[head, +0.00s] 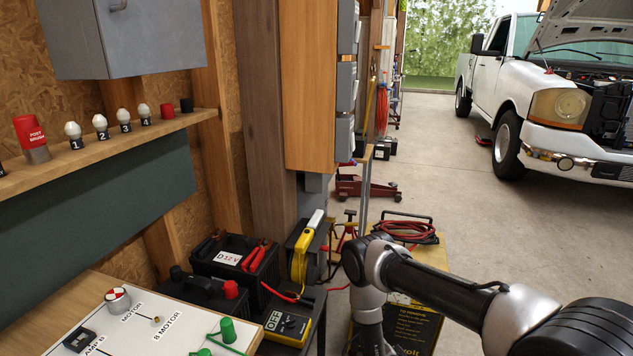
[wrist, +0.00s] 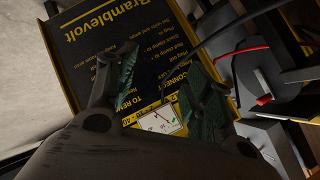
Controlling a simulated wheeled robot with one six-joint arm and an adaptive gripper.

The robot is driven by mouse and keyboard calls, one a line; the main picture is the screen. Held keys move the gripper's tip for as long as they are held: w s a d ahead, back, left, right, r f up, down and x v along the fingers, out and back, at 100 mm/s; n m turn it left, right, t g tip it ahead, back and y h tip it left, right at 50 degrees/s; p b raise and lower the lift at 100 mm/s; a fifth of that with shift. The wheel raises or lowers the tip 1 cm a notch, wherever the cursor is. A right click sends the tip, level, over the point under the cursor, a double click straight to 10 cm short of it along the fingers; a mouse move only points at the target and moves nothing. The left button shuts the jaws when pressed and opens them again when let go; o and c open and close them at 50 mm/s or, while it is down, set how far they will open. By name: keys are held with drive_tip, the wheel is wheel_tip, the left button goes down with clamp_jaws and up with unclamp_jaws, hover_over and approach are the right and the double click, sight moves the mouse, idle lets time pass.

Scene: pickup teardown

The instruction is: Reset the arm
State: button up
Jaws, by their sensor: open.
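My arm reaches in from the lower right in the head view, bent at the elbow, with its forearm pointing down at the bottom centre. My gripper is out of sight there, below the frame. In the wrist view my gripper (wrist: 160,85) is open, its two fingers apart with nothing between them. Behind the fingers is a black and yellow box (wrist: 110,40) marked "Bramblevolt", with a small dial on it. The same box (head: 425,325) stands behind my arm in the head view. I cannot tell whether the fingers touch it.
Left of my arm are a workbench (head: 180,322), a yellow multimeter (head: 287,325) reading "OFF", and a black battery (head: 232,262) with red clamps. Red and black cables (head: 405,229) lie on the box. A white pickup (head: 540,95) stands at right, hood raised. Floor between is clear.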

drive_tip(key=s+f+n+g, duration=0.2)
drive_tip(key=s+n+g, duration=0.2)
drive_tip(key=s+g, duration=0.35)
drive_tip(key=s+r+n+g, duration=0.3)
drive_tip(key=r+n+g, duration=0.3)
drive_tip(key=r, duration=2.8)
drive_tip(key=s+d+r+t, duration=0.2)
drive_tip(key=s+d+r, duration=0.2)
drive_tip(key=r, duration=0.8)
drive_tip(key=s+d+r+t, duration=0.2)
drive_tip(key=s+d+r, duration=0.2)
drive_tip(key=r, duration=0.9)
drive_tip(key=s+d+r+t, duration=0.2)
drive_tip(key=s+d+r, duration=0.2)
drive_tip(key=s+r, duration=0.4)
wheel_tip(320, 180, up, 5)
drive_tip(key=shift+s+t, duration=0.35)
